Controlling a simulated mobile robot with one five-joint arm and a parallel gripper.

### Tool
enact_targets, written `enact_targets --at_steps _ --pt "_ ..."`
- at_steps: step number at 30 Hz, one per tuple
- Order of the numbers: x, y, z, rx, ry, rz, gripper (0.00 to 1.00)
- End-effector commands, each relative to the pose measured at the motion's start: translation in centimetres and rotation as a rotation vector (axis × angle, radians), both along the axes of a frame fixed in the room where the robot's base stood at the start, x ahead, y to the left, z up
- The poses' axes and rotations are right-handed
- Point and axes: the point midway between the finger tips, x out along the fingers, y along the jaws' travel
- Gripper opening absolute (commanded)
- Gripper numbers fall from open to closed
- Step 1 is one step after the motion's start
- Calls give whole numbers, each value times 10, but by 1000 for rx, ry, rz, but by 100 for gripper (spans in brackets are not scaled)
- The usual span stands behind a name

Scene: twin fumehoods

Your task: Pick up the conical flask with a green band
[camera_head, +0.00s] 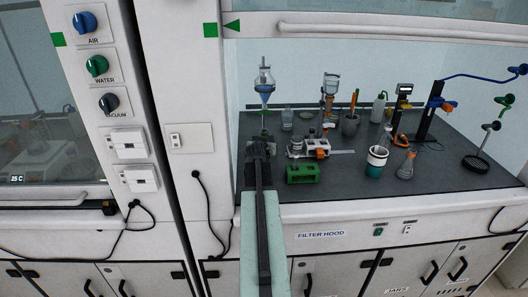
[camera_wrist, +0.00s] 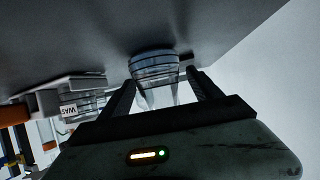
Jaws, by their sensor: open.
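My gripper (camera_head: 258,148) reaches over the left front of the hood bench in the head view. In the wrist view my gripper (camera_wrist: 160,88) is open, with a dark finger on each side of a clear glass vessel (camera_wrist: 154,68). The picture is upside down there, and the vessel's wide base meets the grey surface. It has dark rings and narrows away from the base; I cannot make out a green band. In the head view my arm hides the place in front of the fingers. A conical flask with an orange band (camera_head: 406,166) stands at the right front.
A white and teal beaker (camera_head: 376,162) stands further right. The left hood wall (camera_head: 231,110) is near.

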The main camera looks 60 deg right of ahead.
Motion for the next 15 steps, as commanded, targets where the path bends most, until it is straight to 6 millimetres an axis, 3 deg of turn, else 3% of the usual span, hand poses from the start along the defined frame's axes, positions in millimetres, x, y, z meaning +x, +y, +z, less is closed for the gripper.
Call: enact_targets --at_steps 2,8,11,15 --pt "6 -12 -8 0 -1 0 73" --pt "6 -12 -6 0 0 1 73" --pt "6 -11 -6 0 0 1 51" --pt "6 -11 -6 0 0 1 12"
